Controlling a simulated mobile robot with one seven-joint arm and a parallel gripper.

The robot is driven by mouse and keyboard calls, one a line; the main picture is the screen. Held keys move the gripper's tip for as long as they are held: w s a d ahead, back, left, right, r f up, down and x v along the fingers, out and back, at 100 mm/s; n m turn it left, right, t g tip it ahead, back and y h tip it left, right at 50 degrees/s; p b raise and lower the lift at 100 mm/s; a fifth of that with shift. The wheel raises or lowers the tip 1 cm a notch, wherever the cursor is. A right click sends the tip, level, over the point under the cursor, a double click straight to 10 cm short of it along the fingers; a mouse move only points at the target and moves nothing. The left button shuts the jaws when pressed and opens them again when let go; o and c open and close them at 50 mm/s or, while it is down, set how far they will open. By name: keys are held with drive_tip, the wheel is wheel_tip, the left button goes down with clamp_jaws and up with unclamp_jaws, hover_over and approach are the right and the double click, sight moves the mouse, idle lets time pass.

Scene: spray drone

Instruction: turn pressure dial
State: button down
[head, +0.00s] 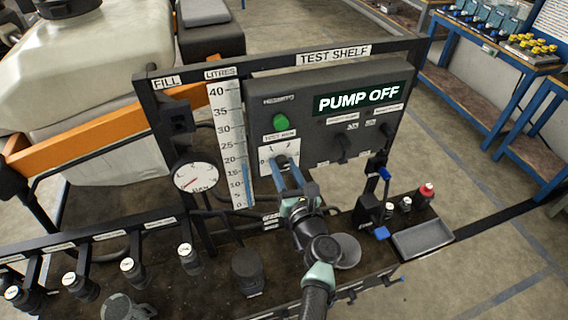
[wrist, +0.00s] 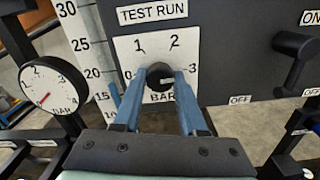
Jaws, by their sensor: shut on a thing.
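The pressure dial is a black knob (wrist: 159,72) on a white plate (wrist: 128,48) marked 0 to 3 BAR, under the TEST RUN label. My gripper (wrist: 160,84) has its two blue fingers on either side of the knob, shut on it. A light mark shows on the knob's face, but its exact reading is unclear. In the head view my gripper (head: 284,166) reaches the plate (head: 281,149), and the fingers hide most of the knob. The round pressure gauge (wrist: 46,92) has a red needle pointing to the lower left; it also shows in the head view (head: 196,179).
The panel's display (head: 359,98) reads PUMP OFF, and a green button (head: 281,122) sits above the dial. Black lever handles (head: 343,146) stick out to the right. The litres scale (head: 229,140) stands at left. A grey tray (head: 422,238) and small bottles occupy the bench's right.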

drive_tip(key=shift+m, duration=0.4)
drive_tip(key=shift+c, duration=2.3)
unclamp_jaws()
drive_tip(key=v, duration=1.3)
